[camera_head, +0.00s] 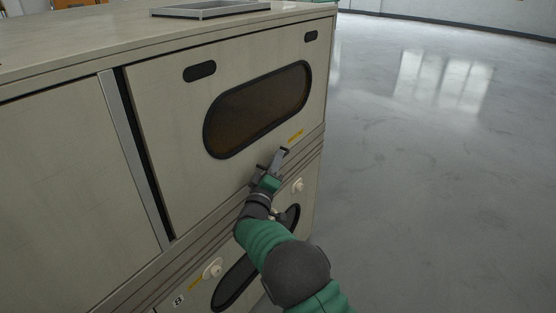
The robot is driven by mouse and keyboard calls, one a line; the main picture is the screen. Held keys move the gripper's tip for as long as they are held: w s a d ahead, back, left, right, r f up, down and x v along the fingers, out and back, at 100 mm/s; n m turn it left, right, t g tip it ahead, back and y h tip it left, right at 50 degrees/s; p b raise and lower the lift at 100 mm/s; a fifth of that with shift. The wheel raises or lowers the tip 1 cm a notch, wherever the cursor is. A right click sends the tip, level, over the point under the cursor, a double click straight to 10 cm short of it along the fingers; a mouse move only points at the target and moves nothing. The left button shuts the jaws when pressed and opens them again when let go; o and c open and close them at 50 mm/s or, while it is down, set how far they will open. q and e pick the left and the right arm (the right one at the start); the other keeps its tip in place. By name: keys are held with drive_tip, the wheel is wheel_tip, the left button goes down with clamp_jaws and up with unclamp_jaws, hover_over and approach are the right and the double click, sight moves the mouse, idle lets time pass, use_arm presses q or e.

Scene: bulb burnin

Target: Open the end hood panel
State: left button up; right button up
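The end hood panel (180,130) is the large beige panel on the right part of the cabinet. It has a dark oval window (258,108) and looks closed, flush with the cabinet face. My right gripper (272,160) is at the panel's lower edge, below the window and beside a small yellow label (295,136). Grey and dark parts show at its tip, but they are too small to tell whether the fingers are apart or hold a handle. Whether it touches the panel is unclear. My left gripper is out of view.
Below the panel are a lower dark oval opening (236,282) and round pale knobs (213,268), partly behind my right arm. A grey tray (210,9) lies on the cabinet top. The grey floor (440,170) to the right is clear.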

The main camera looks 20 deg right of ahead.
drive_tip(key=shift+c, duration=1.2)
drive_tip(key=shift+d, duration=0.1)
clamp_jaws()
drive_tip(key=shift+d+f, duration=0.1)
drive_tip(key=shift+d, duration=0.25)
drive_tip(key=shift+f, duration=0.1)
